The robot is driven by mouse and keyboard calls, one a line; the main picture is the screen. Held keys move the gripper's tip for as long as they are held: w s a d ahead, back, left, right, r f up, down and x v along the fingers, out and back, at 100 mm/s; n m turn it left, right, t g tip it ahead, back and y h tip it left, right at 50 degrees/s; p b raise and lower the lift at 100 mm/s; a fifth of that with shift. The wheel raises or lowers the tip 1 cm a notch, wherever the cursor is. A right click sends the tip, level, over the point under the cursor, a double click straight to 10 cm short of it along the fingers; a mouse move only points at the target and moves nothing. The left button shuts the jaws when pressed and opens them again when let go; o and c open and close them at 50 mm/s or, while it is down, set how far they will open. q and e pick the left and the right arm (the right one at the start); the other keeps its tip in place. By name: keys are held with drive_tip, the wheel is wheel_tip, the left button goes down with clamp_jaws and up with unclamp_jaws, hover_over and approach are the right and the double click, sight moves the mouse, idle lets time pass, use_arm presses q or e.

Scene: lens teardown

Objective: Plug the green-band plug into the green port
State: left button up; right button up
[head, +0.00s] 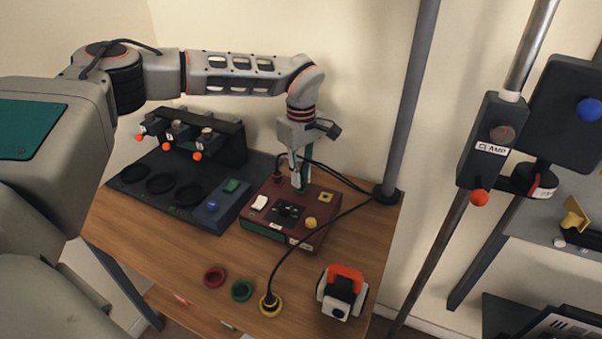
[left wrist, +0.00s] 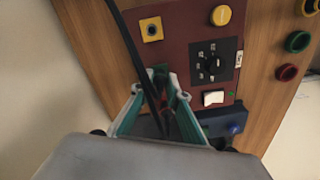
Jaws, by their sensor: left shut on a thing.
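The red-brown box (head: 262,218) stands on the table and also fills the middle of the left wrist view (left wrist: 190,45). My left gripper (head: 300,184) points down over the box's back edge, beside the yellow port (head: 326,197). In the left wrist view its fingers (left wrist: 158,92) are closed around a dark plug with a black cable (left wrist: 125,45). Its band is hidden by the fingers. The green port (left wrist: 161,70) shows just past the fingertips. I cannot tell whether the plug tip is in the port. My right gripper is not in view.
Red (head: 214,277) and green (head: 242,290) rings lie empty on the table. A dark lens stand (head: 150,200) is left; an orange-and-white device (head: 342,292) sits front right. A grey pole (head: 412,100) rises behind.

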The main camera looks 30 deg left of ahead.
use_arm(q)
drive_tip(key=shift+f, duration=0.1)
drive_tip(key=o, duration=1)
wheel_tip(320, 180, up, 12)
